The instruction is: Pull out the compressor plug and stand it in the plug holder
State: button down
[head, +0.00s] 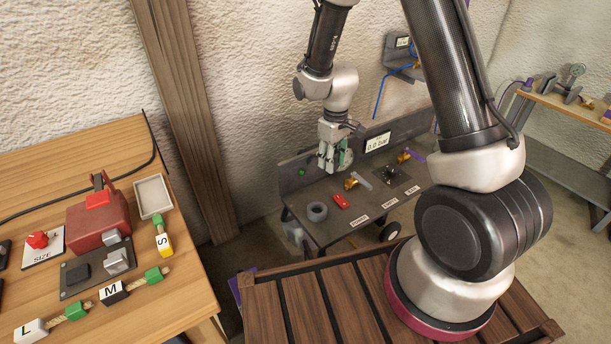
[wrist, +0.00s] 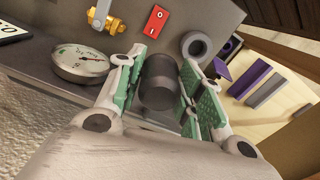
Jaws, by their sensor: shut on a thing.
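My gripper (head: 330,162) is over the back left of the grey compressor panel (head: 318,238), close to its raised back edge. In the wrist view its green-padded fingers are shut on a dark grey cylinder (wrist: 160,82), which looks like the compressor plug. The plug's far end is hidden, so I cannot tell whether it is in a socket or clear of it. A grey ring-shaped cup (head: 317,211), which looks like the plug holder, stands on the panel in front of my gripper. It also shows in the wrist view (wrist: 196,45), apart from the plug, and looks empty.
A red switch (head: 341,201), brass valve (head: 351,183), round gauge (wrist: 80,62) and a display (head: 378,143) reading 0.0 bar are close by. A small green light (head: 301,172) shows left of my gripper. A wooden bench (head: 190,285) with labelled pieces stands at the left.

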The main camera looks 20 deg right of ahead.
jog(key=s+a+f+n, duration=0.3)
jog(key=s+a+n, duration=0.25)
jog(key=n, duration=0.45)
jog(key=shift+w+f, duration=0.15)
jog(key=shift+f, duration=1.45)
jog(key=shift+w+f, duration=0.1)
jog(key=shift+f, duration=1.5)
jog(key=shift+f, duration=0.95)
jog(key=shift+c, duration=1.8)
grip_release()
notch_tip(320, 180, up, 8)
jog(key=shift+f, duration=0.25)
jog(key=shift+m, duration=0.3)
